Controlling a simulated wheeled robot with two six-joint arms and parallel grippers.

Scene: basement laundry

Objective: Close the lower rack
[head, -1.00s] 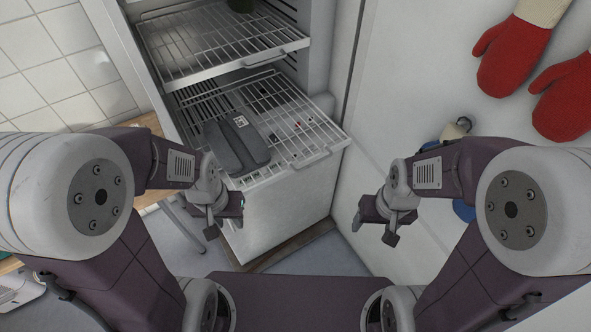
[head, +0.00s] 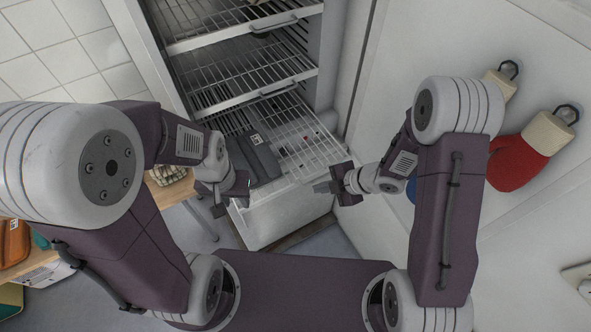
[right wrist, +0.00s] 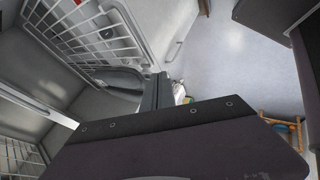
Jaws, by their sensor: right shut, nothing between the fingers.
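The lower rack (head: 318,150) is a pale wire shelf, pulled out of the open cabinet past the racks above it. It also shows at upper left in the right wrist view (right wrist: 88,36). A dark grey object with a small white label (head: 260,158) lies on its left part. My right gripper (head: 322,187) is shut and empty, just in front of the rack's front edge, its fingers pointing left; contact cannot be told. My left gripper (head: 232,198) is by the rack's front left corner; its jaw opening is unclear.
Two more wire racks, a middle one (head: 240,88) and an upper one (head: 205,30), sit above, set further in. A tiled wall (head: 60,60) is at left.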

